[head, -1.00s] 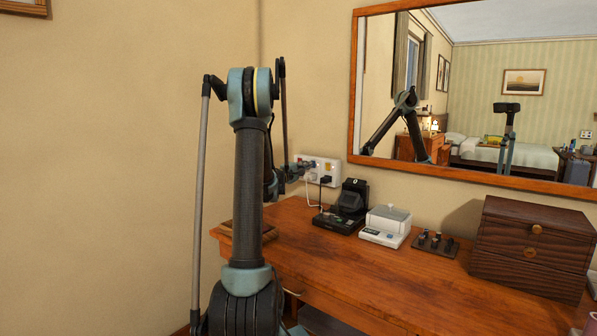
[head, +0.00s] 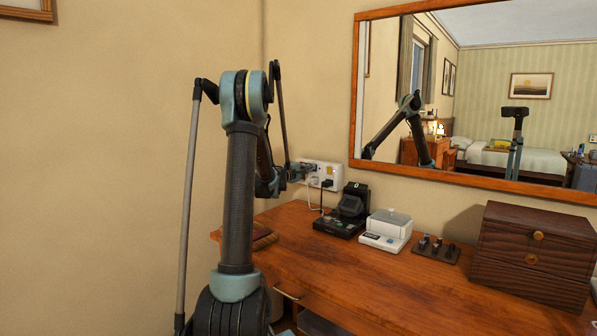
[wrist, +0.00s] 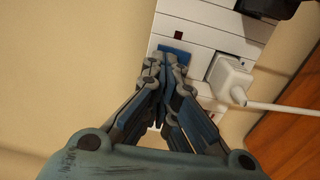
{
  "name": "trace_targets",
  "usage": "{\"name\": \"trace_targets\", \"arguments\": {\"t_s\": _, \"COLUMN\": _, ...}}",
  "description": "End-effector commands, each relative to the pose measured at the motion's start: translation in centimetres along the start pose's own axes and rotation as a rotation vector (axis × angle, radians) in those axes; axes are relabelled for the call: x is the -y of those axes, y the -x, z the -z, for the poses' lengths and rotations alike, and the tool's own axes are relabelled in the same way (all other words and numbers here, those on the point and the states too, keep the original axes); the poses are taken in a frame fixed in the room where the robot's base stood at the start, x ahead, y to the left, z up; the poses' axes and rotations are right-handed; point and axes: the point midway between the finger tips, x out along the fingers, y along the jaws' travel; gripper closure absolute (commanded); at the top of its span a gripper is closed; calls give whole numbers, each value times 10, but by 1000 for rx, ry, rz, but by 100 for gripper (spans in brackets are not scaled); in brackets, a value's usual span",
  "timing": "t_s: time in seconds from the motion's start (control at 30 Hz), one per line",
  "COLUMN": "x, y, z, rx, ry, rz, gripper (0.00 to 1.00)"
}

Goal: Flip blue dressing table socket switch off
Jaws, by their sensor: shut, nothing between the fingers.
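The white wall socket panel (head: 335,172) is on the wall just above the back of the wooden dressing table (head: 385,282). In the wrist view the panel (wrist: 205,38) shows a blue switch (wrist: 176,50) directly at my fingertips. My gripper (wrist: 164,62) is shut and empty, its tips touching or very close to the blue switch and covering part of it. I cannot tell the switch's position. In the head view my gripper (head: 304,169) is at the left end of the panel.
A white plug (wrist: 230,75) with a cable sits right beside my gripper. A black plug (head: 327,184) is in the panel too. A black device (head: 345,212), a white scale-like box (head: 387,229) and a wooden drawer box (head: 533,253) stand on the table. A mirror (head: 354,100) hangs above.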

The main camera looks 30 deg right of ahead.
Motion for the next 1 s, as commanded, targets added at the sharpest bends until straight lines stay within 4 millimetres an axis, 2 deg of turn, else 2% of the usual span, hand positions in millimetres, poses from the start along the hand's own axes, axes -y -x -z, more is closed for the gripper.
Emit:
{"name": "trace_targets", "arguments": {"t_s": 0.23, "x": 0, "y": 0, "z": -2, "rx": 3, "ry": 1, "rz": -1, "gripper": 100}}
{"name": "trace_targets", "arguments": {"t_s": 0.37, "x": -2, "y": 10, "z": -1, "rx": 3, "ry": 1, "rz": -1, "gripper": 100}}
{"name": "trace_targets", "arguments": {"t_s": 0.8, "x": -14, "y": 93, "z": 4, "rx": -1, "ry": 2, "rz": -1, "gripper": 100}}
{"name": "trace_targets", "arguments": {"t_s": 1.0, "x": -19, "y": 122, "z": 5, "rx": -1, "ry": 2, "rz": -1, "gripper": 100}}
